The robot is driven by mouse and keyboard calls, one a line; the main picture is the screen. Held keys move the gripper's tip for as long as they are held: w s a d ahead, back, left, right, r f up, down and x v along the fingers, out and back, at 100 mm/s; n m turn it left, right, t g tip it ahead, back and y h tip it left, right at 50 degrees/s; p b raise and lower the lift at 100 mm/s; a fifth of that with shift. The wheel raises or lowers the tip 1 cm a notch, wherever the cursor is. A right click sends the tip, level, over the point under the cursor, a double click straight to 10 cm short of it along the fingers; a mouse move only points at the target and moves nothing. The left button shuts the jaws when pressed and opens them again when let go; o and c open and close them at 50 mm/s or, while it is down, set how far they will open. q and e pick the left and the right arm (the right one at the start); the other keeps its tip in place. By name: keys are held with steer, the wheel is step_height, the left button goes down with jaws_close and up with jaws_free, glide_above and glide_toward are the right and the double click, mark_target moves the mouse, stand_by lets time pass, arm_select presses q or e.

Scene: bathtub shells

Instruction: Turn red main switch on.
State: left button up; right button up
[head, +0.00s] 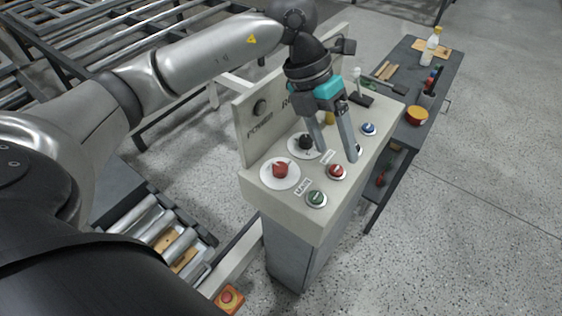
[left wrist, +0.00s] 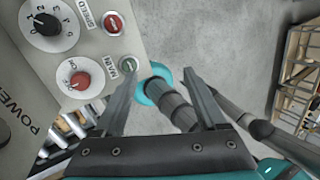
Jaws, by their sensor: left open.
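The red main switch (head: 281,169) is a red rotary knob on a round white plate, at the near left of the console top, beside a "MAIN" label.
The console (head: 285,218) also carries a black knob (head: 305,142), a green button (head: 316,198), a red button (head: 337,171) and a blue button (head: 369,129). Its upright panel (head: 258,130) stands behind the knobs. A dark bench (head: 410,75) holds tools at right. Roller conveyors lie left.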

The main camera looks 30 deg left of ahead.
mark_target(280, 167)
arm_select(q)
steer(key=a+r+n+y, duration=0.15)
steer(key=a+y, duration=0.35)
steer(key=a, duration=0.6)
steer(key=f, duration=1)
steer(key=f+b, duration=0.1)
steer(key=f, duration=0.4)
steer(key=shift+w+f, duration=0.2)
steer(key=shift+w, duration=0.15)
steer(key=shift+c, duration=0.3)
jaws_close()
